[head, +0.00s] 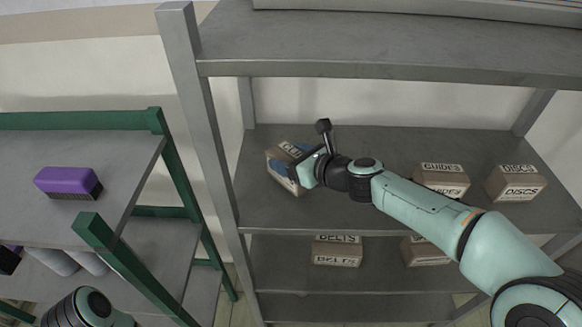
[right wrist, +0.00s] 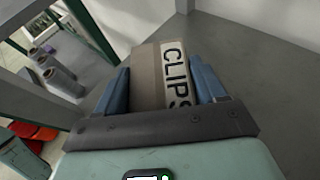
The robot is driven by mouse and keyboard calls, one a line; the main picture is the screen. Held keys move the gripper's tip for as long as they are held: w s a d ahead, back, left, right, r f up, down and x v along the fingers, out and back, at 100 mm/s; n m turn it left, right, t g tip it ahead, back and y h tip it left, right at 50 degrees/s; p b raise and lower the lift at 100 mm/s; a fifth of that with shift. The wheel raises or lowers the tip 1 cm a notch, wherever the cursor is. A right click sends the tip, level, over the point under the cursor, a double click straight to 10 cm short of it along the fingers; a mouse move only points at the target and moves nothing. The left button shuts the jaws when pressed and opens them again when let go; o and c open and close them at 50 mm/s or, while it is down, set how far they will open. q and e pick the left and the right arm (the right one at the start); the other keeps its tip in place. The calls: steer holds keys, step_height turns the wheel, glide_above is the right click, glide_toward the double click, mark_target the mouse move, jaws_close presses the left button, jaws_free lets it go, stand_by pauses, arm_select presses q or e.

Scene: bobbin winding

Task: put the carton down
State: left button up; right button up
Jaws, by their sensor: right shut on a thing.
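My right gripper (head: 300,162) is shut on a brown carton (head: 281,172) at the left end of the middle shelf (head: 350,205). The carton looks tilted in the head view, close to the left front post. I cannot tell whether it touches the shelf. In the right wrist view the carton (right wrist: 147,75), with a white label reading CLIPS, sits between the two blue fingers (right wrist: 163,88). My left gripper is not in view.
A GUIDES carton (head: 441,181) and a DISCS carton (head: 515,184) stand to the right on the same shelf, with bare shelf between. A BELTS carton (head: 337,252) is on the shelf below. The upper shelf (head: 390,45) hangs above.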

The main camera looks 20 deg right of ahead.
steer(key=shift+s+f+b, duration=0.2)
steer(key=shift+f+b, duration=0.1)
steer(key=shift+f, duration=0.5)
steer(key=shift+s+r, duration=0.35)
steer(key=shift+s, duration=0.05)
steer(key=shift+w+f, duration=0.3)
steer(key=shift+w, duration=0.1)
steer(key=o, duration=1)
steer(key=shift+c, duration=0.2)
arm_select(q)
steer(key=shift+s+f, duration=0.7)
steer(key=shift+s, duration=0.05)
arm_select(e)
steer(key=shift+o, duration=0.8)
steer(key=shift+s+r, duration=0.1)
steer(key=shift+s, duration=0.1)
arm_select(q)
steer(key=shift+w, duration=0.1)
arm_select(e)
steer(key=shift+w, duration=0.1)
steer(key=shift+r, duration=0.2)
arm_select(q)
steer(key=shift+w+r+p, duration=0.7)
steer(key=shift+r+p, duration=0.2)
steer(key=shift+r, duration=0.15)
arm_select(e)
steer(key=v, duration=1.2)
steer(key=shift+f, duration=0.2)
